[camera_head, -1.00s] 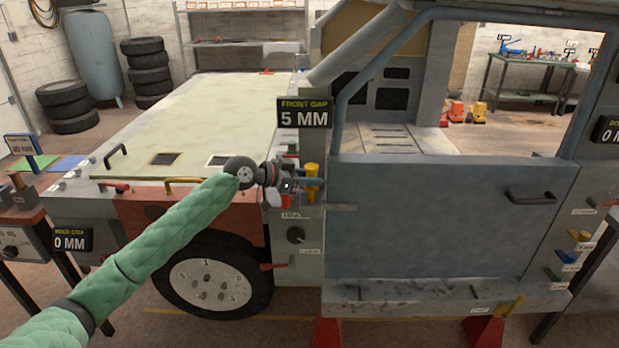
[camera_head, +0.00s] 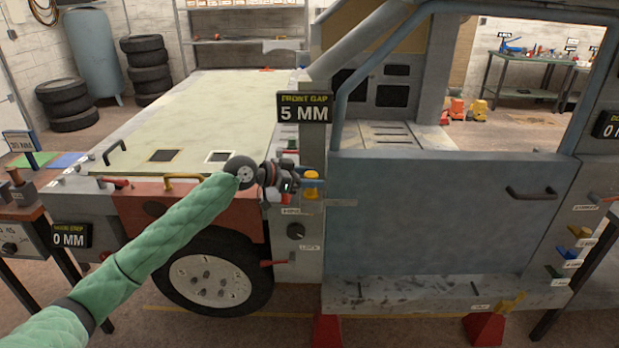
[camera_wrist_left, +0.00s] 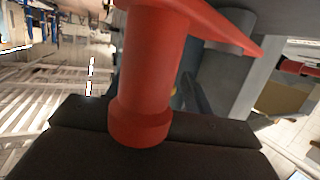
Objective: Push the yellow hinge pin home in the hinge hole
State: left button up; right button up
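The yellow hinge pin (camera_head: 311,174) stands at the front door post, just below the front gap sign. Part of it shows above my left gripper's fingers and part below. My left gripper (camera_head: 312,183) reaches in from the left with its fingers across the pin's middle. I cannot tell whether the fingers are closed on it or only beside it. The hinge hole is hidden. In the left wrist view a large red cylindrical part (camera_wrist_left: 152,65) with a flared end fills the middle, over dark gripper housing; the fingertips are not clear there. My right gripper is not in view.
The grey-blue door (camera_head: 440,215) is right of the pin. The front gap sign (camera_head: 304,108) reads 5 MM and hangs above. A dark knob (camera_head: 296,231) and a red lever (camera_head: 273,263) sit below. The pale bonnet (camera_head: 190,110) lies behind my left arm.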

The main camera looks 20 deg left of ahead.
pick_arm(q)
jog(key=shift+s+a+f, duration=0.1)
jog(key=shift+s+a, duration=0.15)
jog(key=shift+a, duration=0.05)
jog(key=b+v, duration=0.2)
jog(key=v, duration=0.3)
jog(key=shift+s+a, duration=0.2)
jog(key=shift+a, duration=0.1)
jog(key=shift+s+a+r+b, duration=0.4)
jog(key=shift+a+r, duration=0.05)
jog(key=shift+r, duration=0.1)
